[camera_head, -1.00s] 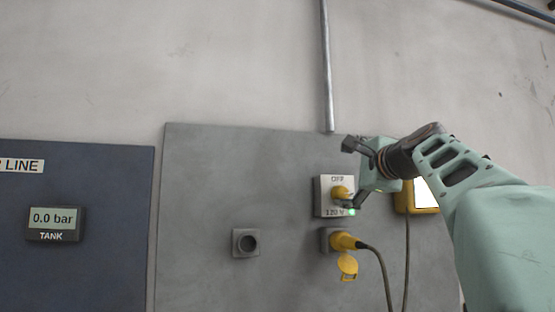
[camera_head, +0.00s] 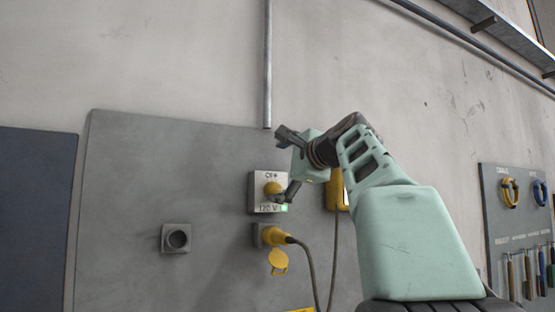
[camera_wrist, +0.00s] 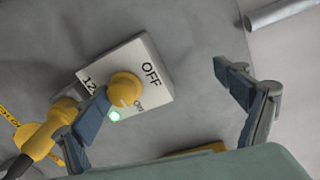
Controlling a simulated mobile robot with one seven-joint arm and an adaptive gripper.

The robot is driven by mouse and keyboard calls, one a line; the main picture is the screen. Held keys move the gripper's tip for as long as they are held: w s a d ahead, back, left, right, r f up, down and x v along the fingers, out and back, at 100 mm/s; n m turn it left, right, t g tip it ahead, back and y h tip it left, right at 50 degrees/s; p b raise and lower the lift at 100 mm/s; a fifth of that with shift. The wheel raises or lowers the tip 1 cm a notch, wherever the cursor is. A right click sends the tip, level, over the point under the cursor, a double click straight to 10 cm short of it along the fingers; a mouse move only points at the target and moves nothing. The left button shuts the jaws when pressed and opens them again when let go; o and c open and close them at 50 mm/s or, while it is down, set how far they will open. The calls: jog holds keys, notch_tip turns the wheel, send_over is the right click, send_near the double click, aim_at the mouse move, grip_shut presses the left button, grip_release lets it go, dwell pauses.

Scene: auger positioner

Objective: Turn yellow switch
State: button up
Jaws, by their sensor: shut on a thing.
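The yellow switch (camera_head: 273,188) is a round knob on a light plate (camera_head: 256,206) marked OFF and 120 V, with a lit green lamp (camera_head: 284,208). In the wrist view the yellow switch (camera_wrist: 125,88) sits beside the dark pad of my left finger, which overlaps its lower edge. The other finger stands apart at the right, with plate and wall showing between. In the head view my gripper (camera_head: 287,163) has one finger above the plate and one at the knob. Exact contact is hard to see.
A yellow plug (camera_head: 272,236) with a cable hangs just below the switch. An empty grey socket (camera_head: 176,238) is at the left. A yellow-framed device (camera_head: 338,190) is behind my wrist. A tool board (camera_head: 515,235) hangs at the far right.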

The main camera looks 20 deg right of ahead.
jog(key=shift+s+a+r+b, duration=0.1)
jog(key=shift+s+r+b, duration=0.2)
jog(key=shift+s, duration=0.3)
jog(key=shift+s+r+b, duration=0.15)
jog(key=shift+s+r, duration=0.2)
jog(key=shift+s, duration=0.25)
jog(key=c, duration=0.5)
jog(key=shift+s, duration=0.45)
jog(key=shift+c, duration=0.9)
jog(key=s, duration=0.3)
jog(key=s+b, duration=0.1)
jog(key=shift+s+d+r, duration=0.25)
jog(key=shift+s+r, duration=0.05)
jog(key=shift+s, duration=0.1)
jog(key=shift+c, duration=0.8)
jog(key=shift+s+f+b, duration=0.2)
jog(key=shift+s+b, duration=0.05)
jog(key=shift+s, duration=0.55)
jog(key=shift+s+f+b, duration=0.2)
jog(key=shift+s, duration=0.65)
jog(key=shift+s+f+b, duration=0.2)
jog(key=shift+s+b, duration=0.05)
jog(key=shift+s, duration=0.55)
